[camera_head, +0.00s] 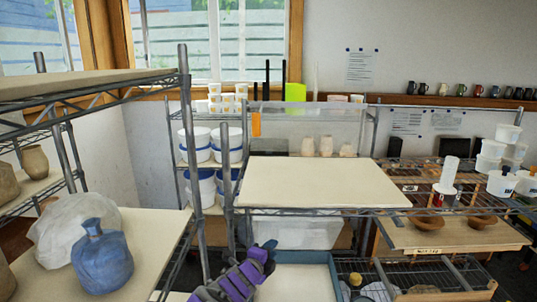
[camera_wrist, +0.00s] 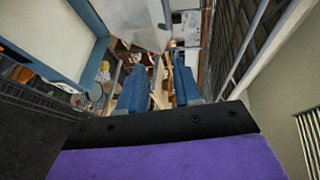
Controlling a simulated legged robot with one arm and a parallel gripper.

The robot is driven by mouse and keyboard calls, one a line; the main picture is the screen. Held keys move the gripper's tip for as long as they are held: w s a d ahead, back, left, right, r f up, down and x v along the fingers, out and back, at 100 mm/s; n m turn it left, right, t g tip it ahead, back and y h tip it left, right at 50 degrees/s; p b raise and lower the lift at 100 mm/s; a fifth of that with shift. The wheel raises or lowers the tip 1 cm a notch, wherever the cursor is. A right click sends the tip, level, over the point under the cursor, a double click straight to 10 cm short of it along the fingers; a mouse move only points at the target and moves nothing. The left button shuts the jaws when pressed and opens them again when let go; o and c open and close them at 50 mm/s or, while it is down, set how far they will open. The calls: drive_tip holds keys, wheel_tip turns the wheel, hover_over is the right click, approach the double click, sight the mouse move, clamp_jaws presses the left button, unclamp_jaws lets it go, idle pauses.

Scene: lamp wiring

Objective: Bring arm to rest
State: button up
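My purple and grey arm (camera_head: 238,280) shows at the bottom centre of the head view, low between the shelves. My gripper is at its upper end (camera_head: 270,244), small and partly unclear there. In the wrist view, the two blue fingers of my gripper (camera_wrist: 160,82) stand apart with a gap between them. Nothing is seen held between them. The purple wrist body (camera_wrist: 170,158) fills the bottom of that view.
A metal shelf with a cream board (camera_head: 305,183) stands just beyond my arm. A blue-rimmed tray (camera_head: 331,262) is below it, close on the right. A left shelf holds a blue jug-shaped vessel (camera_head: 102,258). White tubs (camera_head: 196,142) stand behind.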

drive_tip(key=s+d+r+m+g+h+b, duration=0.2)
drive_tip(key=s+d+m+g+h+b, duration=0.15)
drive_tip(key=d+m, duration=0.5)
drive_tip(key=s+d+r+m+g+h+b, duration=0.1)
drive_tip(key=s+d+m+g+h+b, duration=0.1)
drive_tip(key=s+d+m, duration=0.45)
drive_tip(key=s+d+f+m+g+b, duration=0.3)
drive_tip(key=s+d+m+g+b, duration=0.15)
drive_tip(key=s+d+m, duration=0.7)
drive_tip(key=s+f+m+g+y+b, duration=0.2)
drive_tip(key=s+f+m+y+b, duration=0.1)
drive_tip(key=s+f+m, duration=0.4)
drive_tip(key=s+f+m+g+y+b, duration=0.25)
drive_tip(key=s+m, duration=0.35)
drive_tip(key=s, duration=0.3)
drive_tip(key=s+a+f+m+y+b, duration=0.2)
drive_tip(key=s+a+f+m+y, duration=0.1)
drive_tip(key=s+a+f+m, duration=0.1)
drive_tip(key=s+a+f+m+g+y+b, duration=0.1)
drive_tip(key=s+a+f+m+y+b, duration=0.2)
drive_tip(key=s+a, duration=0.6)
drive_tip(key=f+m+y, duration=0.1)
drive_tip(key=m, duration=0.1)
drive_tip(key=shift+s+m, duration=0.35)
drive_tip(key=shift+s, duration=0.05)
